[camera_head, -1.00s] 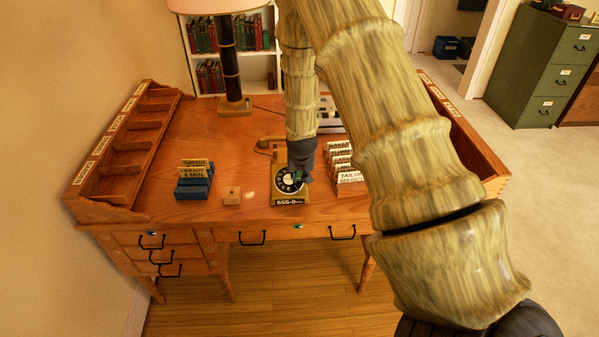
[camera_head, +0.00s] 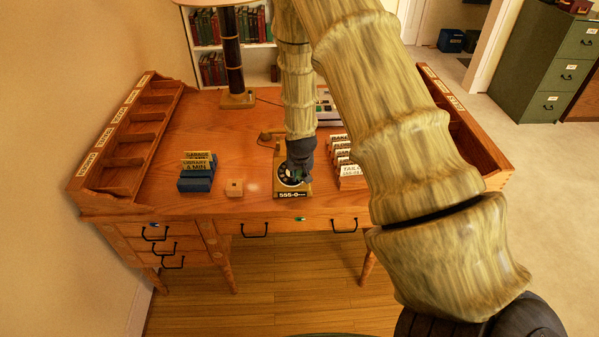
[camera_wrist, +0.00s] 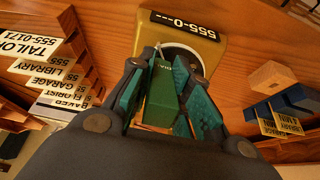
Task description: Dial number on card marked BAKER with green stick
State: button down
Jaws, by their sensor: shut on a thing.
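A rotary telephone (camera_head: 292,194) stands near the desk's front edge. Its label reads 555-0 followed by dashes; in the wrist view the phone (camera_wrist: 212,52) is upside down. My gripper (camera_head: 299,172) is over the dial, shut on the green stick (camera_wrist: 163,98), which lies between its teal pads. The stick's end is at the dial; I cannot tell whether it sits in a hole. The card marked BAKER (camera_wrist: 66,103) is at the back of a card rack, to the right of the phone in the head view. Other cards overlap it and its number is not readable.
A small wooden block (camera_head: 234,188) and a blue card holder (camera_head: 196,184) stand left of the phone. A pigeonhole rack (camera_head: 135,147) lines the desk's left side. A lamp (camera_head: 233,60) stands behind. The desk's middle left is clear.

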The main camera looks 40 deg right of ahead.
jog(key=shift+r, duration=0.15)
jog(key=shift+p+v, duration=1.25)
jog(key=shift+v, duration=0.65)
